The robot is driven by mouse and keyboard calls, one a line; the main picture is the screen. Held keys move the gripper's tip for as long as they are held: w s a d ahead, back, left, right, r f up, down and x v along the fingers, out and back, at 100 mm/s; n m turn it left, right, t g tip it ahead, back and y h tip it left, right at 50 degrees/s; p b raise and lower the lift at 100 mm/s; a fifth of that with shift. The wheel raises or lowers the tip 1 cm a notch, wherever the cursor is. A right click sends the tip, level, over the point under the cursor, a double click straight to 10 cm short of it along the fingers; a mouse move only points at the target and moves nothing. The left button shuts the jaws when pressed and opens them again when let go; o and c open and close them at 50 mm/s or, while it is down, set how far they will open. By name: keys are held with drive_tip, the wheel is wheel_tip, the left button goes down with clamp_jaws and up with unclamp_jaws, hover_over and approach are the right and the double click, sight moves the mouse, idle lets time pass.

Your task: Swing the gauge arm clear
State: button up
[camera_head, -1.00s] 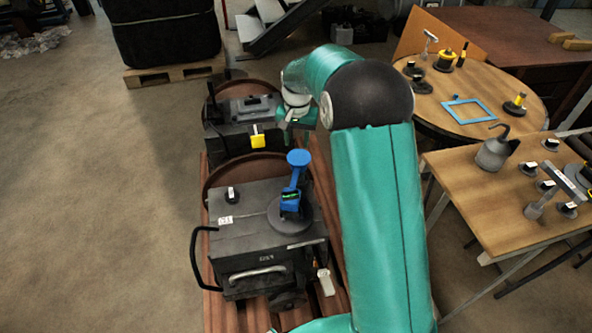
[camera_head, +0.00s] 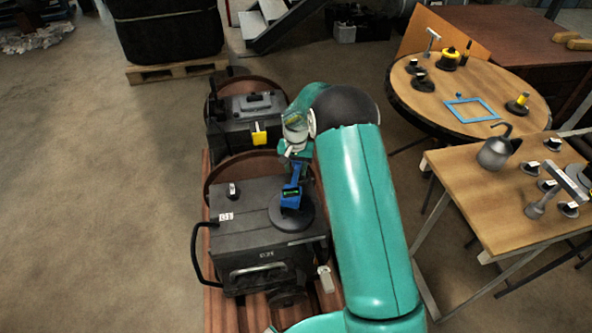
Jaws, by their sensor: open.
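The blue gauge arm (camera_head: 291,195) stands on a round dark base (camera_head: 300,216) on top of the near dark engine box (camera_head: 250,238). It has a small green display. Its round blue upper end is hidden behind my gripper. My gripper (camera_head: 293,158) is open, right at the top end of the gauge arm. I cannot tell whether the fingers touch it.
A second dark box with a yellow tag (camera_head: 259,134) stands behind. A round table (camera_head: 415,104) with a blue frame (camera_head: 472,110) and a workbench (camera_head: 455,190) with an oil can (camera_head: 494,154) are at right.

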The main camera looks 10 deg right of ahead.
drive_tip(key=shift+f, duration=0.8)
clamp_jaws()
